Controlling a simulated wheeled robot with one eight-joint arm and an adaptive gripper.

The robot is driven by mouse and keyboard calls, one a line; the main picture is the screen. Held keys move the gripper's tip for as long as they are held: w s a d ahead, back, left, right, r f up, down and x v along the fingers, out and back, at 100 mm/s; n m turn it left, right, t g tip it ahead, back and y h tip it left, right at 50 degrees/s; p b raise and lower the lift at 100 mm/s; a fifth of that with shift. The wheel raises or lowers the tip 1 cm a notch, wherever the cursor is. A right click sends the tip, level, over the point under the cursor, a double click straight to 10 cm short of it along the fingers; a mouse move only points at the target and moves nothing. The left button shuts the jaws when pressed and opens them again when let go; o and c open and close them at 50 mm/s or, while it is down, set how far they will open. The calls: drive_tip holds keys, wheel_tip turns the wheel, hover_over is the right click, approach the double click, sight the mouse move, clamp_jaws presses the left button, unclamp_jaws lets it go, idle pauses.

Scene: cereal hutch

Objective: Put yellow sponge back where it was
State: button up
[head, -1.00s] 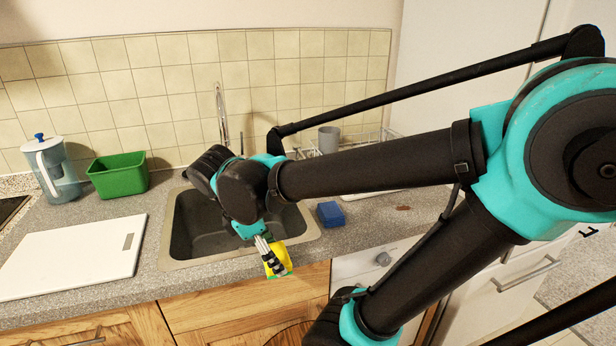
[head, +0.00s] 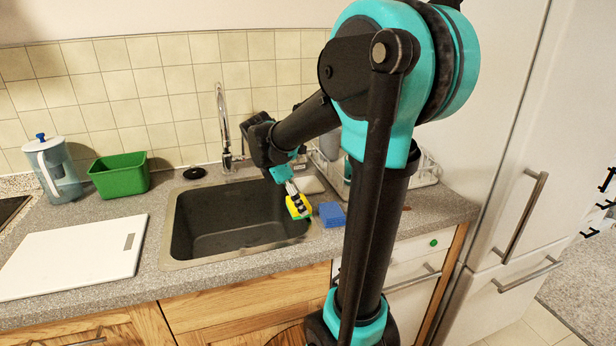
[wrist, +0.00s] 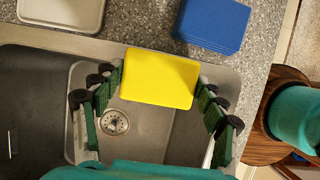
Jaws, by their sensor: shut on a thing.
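My gripper (head: 294,196) is shut on the yellow sponge (head: 299,207), which has a green side showing in the head view. In the wrist view my gripper (wrist: 158,100) has its fingers on both sides of the sponge (wrist: 160,78). The sponge is held over the right part of the sink (head: 183,235), near its right rim. A blue sponge or block (head: 331,214) lies on the counter just right of the sink, and it also shows in the wrist view (wrist: 212,22).
A faucet (head: 223,120) stands behind the sink. A green tub (head: 120,174), a water pitcher (head: 54,170) and a white cutting board (head: 70,258) are on the left. A white dish rack (head: 427,172) stands at the back right. A pale tray (wrist: 62,12) lies beside the sink.

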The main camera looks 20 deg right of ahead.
drive_tip(key=w+d, duration=0.2)
drive_tip(key=w, duration=0.2)
drive_tip(key=w+d, duration=0.3)
drive_tip(key=w, duration=0.2)
drive_tip(key=w+d, duration=0.3)
drive_tip(key=w, duration=0.1)
drive_tip(key=shift+w+d, duration=0.1)
drive_tip(key=shift+w, duration=0.3)
drive_tip(key=shift+f, duration=0.1)
drive_tip(key=shift+f, duration=0.1)
drive_tip(key=o, duration=1.2)
drive_tip(key=v, duration=1.2)
